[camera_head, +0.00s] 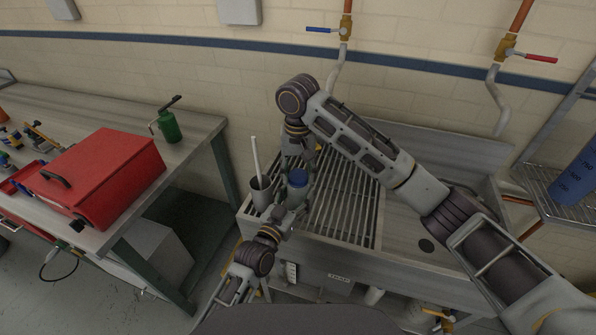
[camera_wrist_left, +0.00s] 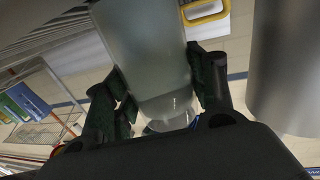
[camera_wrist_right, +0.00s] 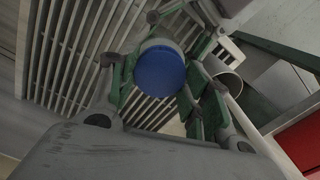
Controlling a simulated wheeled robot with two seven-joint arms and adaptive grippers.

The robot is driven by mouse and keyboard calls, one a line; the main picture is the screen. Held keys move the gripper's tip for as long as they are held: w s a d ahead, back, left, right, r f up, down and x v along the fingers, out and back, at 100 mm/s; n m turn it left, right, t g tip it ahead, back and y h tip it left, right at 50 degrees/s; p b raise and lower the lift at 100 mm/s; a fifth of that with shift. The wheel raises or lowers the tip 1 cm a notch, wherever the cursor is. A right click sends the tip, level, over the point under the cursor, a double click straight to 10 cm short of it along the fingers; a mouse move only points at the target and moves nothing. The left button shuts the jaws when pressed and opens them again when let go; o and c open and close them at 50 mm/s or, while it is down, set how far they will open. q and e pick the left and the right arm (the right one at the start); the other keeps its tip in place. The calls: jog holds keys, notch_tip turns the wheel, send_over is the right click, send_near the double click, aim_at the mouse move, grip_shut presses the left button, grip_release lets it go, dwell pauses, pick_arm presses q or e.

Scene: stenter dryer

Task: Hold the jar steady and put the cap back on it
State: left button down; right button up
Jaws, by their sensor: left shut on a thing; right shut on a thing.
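The translucent jar (camera_wrist_left: 147,45) is between my left gripper's fingers (camera_wrist_left: 160,95), which are shut on it. In the head view the left gripper (camera_head: 284,217) reaches the jar from the front, at the left end of the slatted drainboard. The blue cap (camera_wrist_right: 160,69) is between my right gripper's fingers (camera_wrist_right: 162,88), which are shut on it. In the head view the blue cap (camera_head: 298,177) shows at the jar's top, under the right gripper (camera_head: 302,157). I cannot tell whether the cap is seated or just above the rim.
A grey metal cup (camera_head: 261,194) with a white stick stands close left of the jar; its wall shows large in the left wrist view (camera_wrist_left: 290,75). The slatted drainboard (camera_head: 345,205) is clear to the right, beside the sink. A workbench with a red toolbox (camera_head: 100,170) is left.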

jog(key=m, duration=0.5)
jog(key=shift+m, duration=0.3)
jog(key=m, duration=1.1)
jog(key=shift+m, duration=0.3)
jog(key=m, duration=0.5)
jog(key=o, duration=0.6)
jog(key=shift+o, duration=0.2)
